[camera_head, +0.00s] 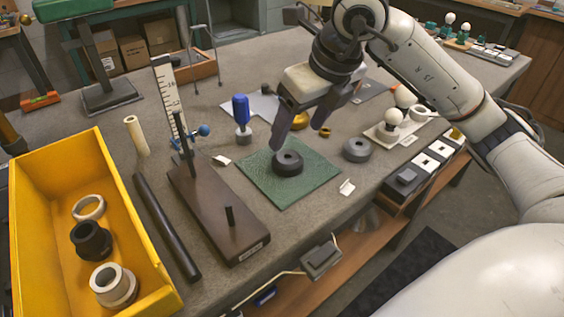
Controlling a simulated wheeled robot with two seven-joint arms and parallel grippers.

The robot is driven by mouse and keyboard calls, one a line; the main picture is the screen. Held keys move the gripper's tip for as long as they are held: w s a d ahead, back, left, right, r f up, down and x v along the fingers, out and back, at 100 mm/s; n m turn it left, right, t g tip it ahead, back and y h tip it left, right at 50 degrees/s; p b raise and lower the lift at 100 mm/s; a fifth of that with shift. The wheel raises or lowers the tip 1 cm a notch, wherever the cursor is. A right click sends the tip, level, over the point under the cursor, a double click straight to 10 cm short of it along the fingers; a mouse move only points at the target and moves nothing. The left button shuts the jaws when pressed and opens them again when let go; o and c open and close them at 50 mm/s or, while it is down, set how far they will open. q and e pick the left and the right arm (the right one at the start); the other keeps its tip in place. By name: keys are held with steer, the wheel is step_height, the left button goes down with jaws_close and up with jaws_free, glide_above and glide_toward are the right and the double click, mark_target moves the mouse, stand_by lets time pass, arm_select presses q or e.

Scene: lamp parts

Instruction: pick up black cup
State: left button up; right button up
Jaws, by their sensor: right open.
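A squat black cup-like part (288,165) with a round hole in its top stands on the green mat (300,196). Another black cup-shaped part (91,240) lies in the yellow bin (50,190) at the left, between two pale rings. I cannot tell which of the two is the black cup of the task. My right gripper (298,138) is open and points down over the green mat. Its fingertips are just above and behind the black part there, with nothing between them. My left gripper is not in view.
A dark grey ring (357,150) sits right of the mat. A dark wooden stand (215,210) with an upright scale is left of it, beside a black rod (165,225). A blue-handled tool (241,115) stands behind. White bulbs (393,117) are at the right.

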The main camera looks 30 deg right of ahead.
mark_target(292, 160)
steer(key=x, duration=0.4)
steer(key=shift+s, duration=0.2)
steer(key=f, duration=0.4)
steer(key=shift+w+d+f, duration=0.15)
steer(key=shift+w+f, duration=0.1)
steer(key=shift+w, duration=0.1)
steer(key=shift+w+f, duration=0.2)
steer(key=shift+f, duration=0.15)
steer(key=c, duration=1)
